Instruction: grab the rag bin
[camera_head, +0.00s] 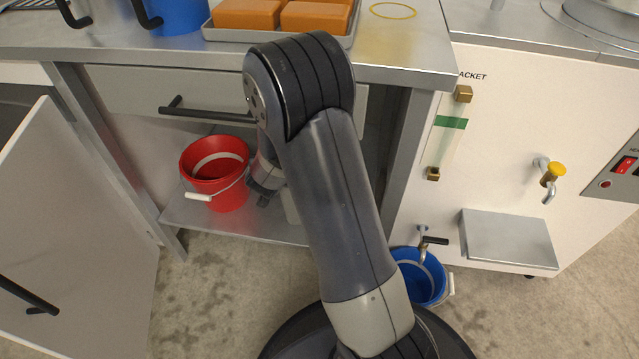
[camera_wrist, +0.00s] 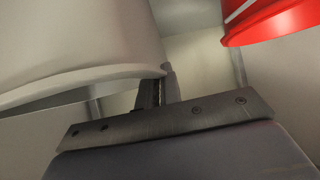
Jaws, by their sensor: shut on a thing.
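A pale grey, rounded container, which looks like the rag bin (camera_wrist: 85,40), fills the upper left of the wrist view. In the head view only a small pale part of it (camera_head: 291,207) shows on the lower shelf; my arm hides the rest. My gripper (camera_wrist: 160,92) is shut on the edge of this container in the wrist view. In the head view my gripper (camera_head: 264,198) is low under the counter, just right of the red bucket, partly hidden by my arm. The container's inside is not visible.
A red bucket (camera_head: 205,180) with a white-gripped handle stands close on the left on the shelf (camera_head: 245,228). A drawer handle (camera_head: 210,113) juts out above. An open door (camera_head: 80,210) is at left. A blue bucket (camera_head: 425,285) stands on the floor under a tap.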

